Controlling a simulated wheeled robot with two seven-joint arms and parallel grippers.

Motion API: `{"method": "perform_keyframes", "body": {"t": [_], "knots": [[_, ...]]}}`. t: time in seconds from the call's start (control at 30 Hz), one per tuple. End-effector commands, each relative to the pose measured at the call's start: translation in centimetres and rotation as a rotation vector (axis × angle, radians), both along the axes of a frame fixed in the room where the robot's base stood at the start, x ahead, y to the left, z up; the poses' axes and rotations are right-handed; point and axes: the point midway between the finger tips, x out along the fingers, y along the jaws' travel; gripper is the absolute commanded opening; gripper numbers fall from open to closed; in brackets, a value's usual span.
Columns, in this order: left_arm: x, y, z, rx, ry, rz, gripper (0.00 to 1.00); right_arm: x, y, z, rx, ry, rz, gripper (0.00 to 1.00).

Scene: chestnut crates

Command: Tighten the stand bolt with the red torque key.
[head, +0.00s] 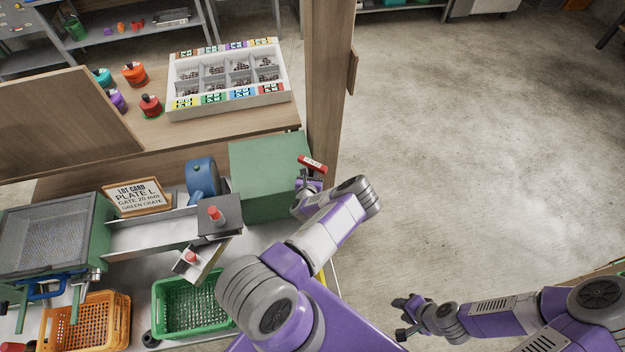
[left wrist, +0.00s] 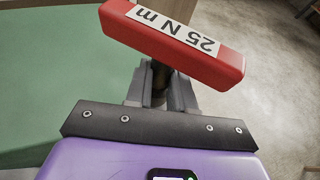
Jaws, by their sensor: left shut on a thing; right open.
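The red torque key (head: 312,164) has a red bar handle; in the left wrist view its label (left wrist: 172,30) reads "25 N m". My left gripper (head: 309,180) is shut on its dark shaft, just below the handle. It is at the right edge of the green box-shaped block (head: 265,165). The lower end of the key is hidden behind my gripper. I cannot make out the stand bolt in either view. My right gripper (head: 404,318) is open and empty, low over the floor at the right.
A wooden post (head: 326,90) stands close behind the key. Left of my arm are a metal chute (head: 150,230) with red knobs, a blue drum (head: 202,178), a lot card (head: 138,196), a green crate (head: 157,305) and an orange crate (head: 123,335). The floor at right is clear.

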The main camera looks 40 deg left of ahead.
Motion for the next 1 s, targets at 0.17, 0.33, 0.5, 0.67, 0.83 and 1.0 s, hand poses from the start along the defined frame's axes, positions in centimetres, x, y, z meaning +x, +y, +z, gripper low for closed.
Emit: {"method": "perform_keyframes", "body": {"t": [0.17, 0.33, 0.5, 0.67, 0.83, 1.0], "knots": [[0.1, 0.0, 0.8, 0.0, -0.002, 0.0, 0.0, 0.0, 0.0, 0.1, 0.0, 0.0, 0.0, 0.4], [0.1, 0.0, 1.5, 0.0, -0.002, 0.002, 0.0, 0.0, 0.0, 0.1, 0.0, 0.0, 0.0, 0.4], [0.0, 0.0, 2.1, 0.0, -0.001, 0.001, 0.0, 0.0, 0.0, 0.1, 0.0, 0.0, 0.0, 0.4], [0.0, 0.0, 2.3, 0.0, -0.001, 0.0, 0.0, 0.0, 0.0, 0.1, 0.0, 0.0, 0.0, 0.4], [0.0, 0.0, 2.3, 0.0, -0.001, 0.0, 0.0, 0.0, 0.0, 0.1, 0.0, 0.0, 0.0, 0.4], [0.1, 0.0, 2.8, 0.001, -0.002, 0.001, 0.0, 0.0, 0.0, 0.1, 0.0, 0.0, 0.0, 0.4]]}}
